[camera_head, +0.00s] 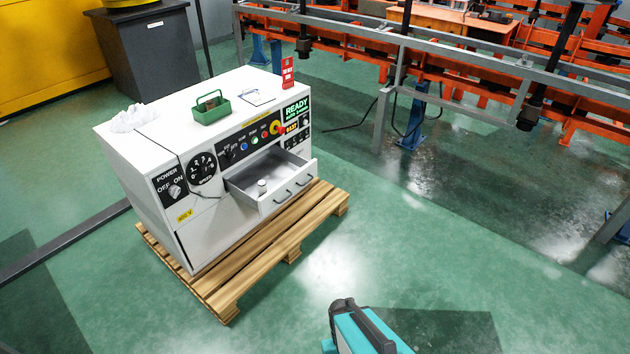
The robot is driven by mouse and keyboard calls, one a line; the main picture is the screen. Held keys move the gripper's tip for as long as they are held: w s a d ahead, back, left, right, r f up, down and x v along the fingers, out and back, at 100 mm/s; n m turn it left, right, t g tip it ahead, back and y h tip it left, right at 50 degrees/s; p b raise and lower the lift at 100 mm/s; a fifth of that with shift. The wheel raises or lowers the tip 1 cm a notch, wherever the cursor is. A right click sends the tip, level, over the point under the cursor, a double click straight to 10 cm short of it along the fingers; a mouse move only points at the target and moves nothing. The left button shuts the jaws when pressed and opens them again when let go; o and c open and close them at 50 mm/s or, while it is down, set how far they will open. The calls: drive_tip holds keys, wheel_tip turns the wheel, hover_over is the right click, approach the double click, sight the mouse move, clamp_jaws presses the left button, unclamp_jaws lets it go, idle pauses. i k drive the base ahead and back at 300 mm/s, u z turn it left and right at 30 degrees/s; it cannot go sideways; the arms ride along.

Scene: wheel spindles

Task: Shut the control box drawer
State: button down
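The white control box (158,230) stands on a wooden pallet at the left centre. Its drawer (287,196) is pulled out from the front, below the row of buttons, and shows two dark handles on its face. A small pale round object (262,184) lies inside the drawer. A teal and dark part at the bottom edge of the picture appears to be mine. My gripper cannot be made out in this view.
The wooden pallet (281,244) juts out past the box's front. A green caddy (210,109), a clipboard and a red sign stand on top. Grey rails (400,42) and orange racks are behind to the right. The green floor (420,235) in front is clear.

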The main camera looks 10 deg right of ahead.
sight(285, 172)
drive_tip(key=z, duration=0.4)
drive_tip(key=k, duration=0.2)
drive_tip(key=u, duration=1.15)
drive_tip(key=i, duration=1)
